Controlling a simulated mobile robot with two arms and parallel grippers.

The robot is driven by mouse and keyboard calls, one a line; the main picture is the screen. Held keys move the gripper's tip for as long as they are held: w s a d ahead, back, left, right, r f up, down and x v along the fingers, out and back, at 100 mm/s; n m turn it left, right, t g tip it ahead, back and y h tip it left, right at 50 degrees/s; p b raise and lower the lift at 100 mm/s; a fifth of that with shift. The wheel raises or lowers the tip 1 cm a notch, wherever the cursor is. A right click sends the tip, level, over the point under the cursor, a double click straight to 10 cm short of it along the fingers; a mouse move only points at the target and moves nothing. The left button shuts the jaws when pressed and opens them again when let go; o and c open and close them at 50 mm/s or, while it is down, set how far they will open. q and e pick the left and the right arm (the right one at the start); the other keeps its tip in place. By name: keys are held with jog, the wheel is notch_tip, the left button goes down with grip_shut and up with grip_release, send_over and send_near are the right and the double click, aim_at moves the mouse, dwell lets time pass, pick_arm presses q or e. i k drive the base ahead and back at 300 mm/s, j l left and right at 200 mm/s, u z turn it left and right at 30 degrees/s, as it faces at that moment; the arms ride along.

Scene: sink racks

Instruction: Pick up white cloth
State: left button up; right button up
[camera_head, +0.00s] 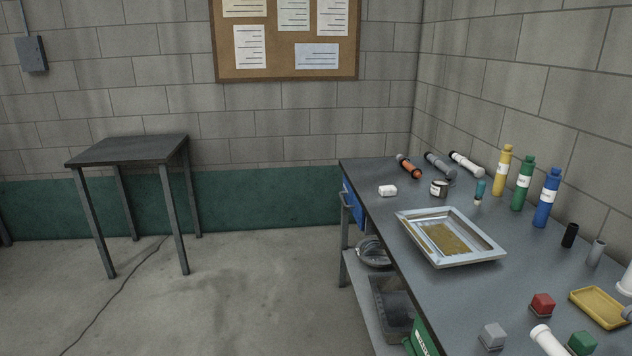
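No other thing in view looks like a white cloth.
A metal tray (483,254) with a brownish bottom lies right of the bench's left edge. Flashlights (408,166), a small tin (439,188), yellow, green and blue bottles (547,200), coloured blocks (542,304) and a yellow dish (601,306) crowd the bench.

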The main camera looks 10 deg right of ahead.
aim_at(388, 191)
jog(key=i+j+z, duration=0.1)
jog(key=i+z, duration=0.4)
jog(key=i+j+z, duration=0.35)
jog(key=i+z, duration=0.15)
jog(key=i+j+z, duration=0.5)
jog(key=k, duration=0.05)
